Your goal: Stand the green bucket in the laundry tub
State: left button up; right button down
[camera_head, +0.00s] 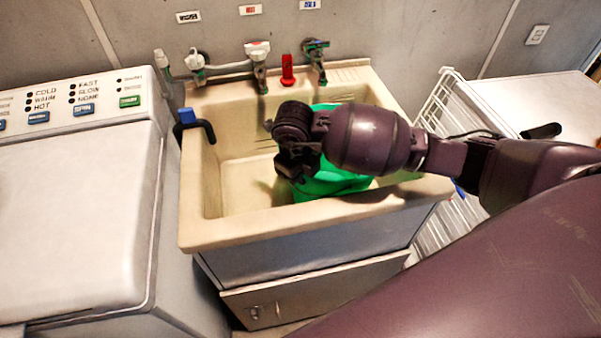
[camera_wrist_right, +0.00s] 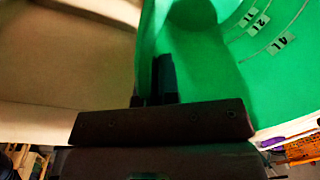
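The green bucket (camera_head: 335,182) is in the right part of the cream laundry tub (camera_head: 215,235), largely hidden behind my right arm. Whether its base rests on the tub floor is hidden. My right gripper (camera_head: 294,168) is at the bucket's left side. In the right wrist view the bucket (camera_wrist_right: 215,60) fills the upper right, with its litre marks showing, and my right gripper's dark fingers (camera_wrist_right: 165,78) sit close together on its wall, apparently pinching it. My left gripper is not in view.
Taps (camera_head: 257,60) and a red fitting (camera_head: 287,70) stand along the tub's back edge. A black hose with a blue end (camera_head: 193,125) hooks over the left rim. A washing machine (camera_head: 75,200) stands left, a white wire rack (camera_head: 435,120) right. The tub's left part is clear.

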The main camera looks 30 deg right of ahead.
jog(key=c, duration=1.4)
grip_release()
jog(key=shift+o, duration=0.2)
jog(key=shift+r, duration=0.3)
notch_tip(320, 180, up, 12)
jog(key=a+p, duration=0.1)
jog(key=shift+s+a+f, duration=0.15)
jog(key=shift+s+f, duration=0.1)
jog(key=shift+s, duration=0.05)
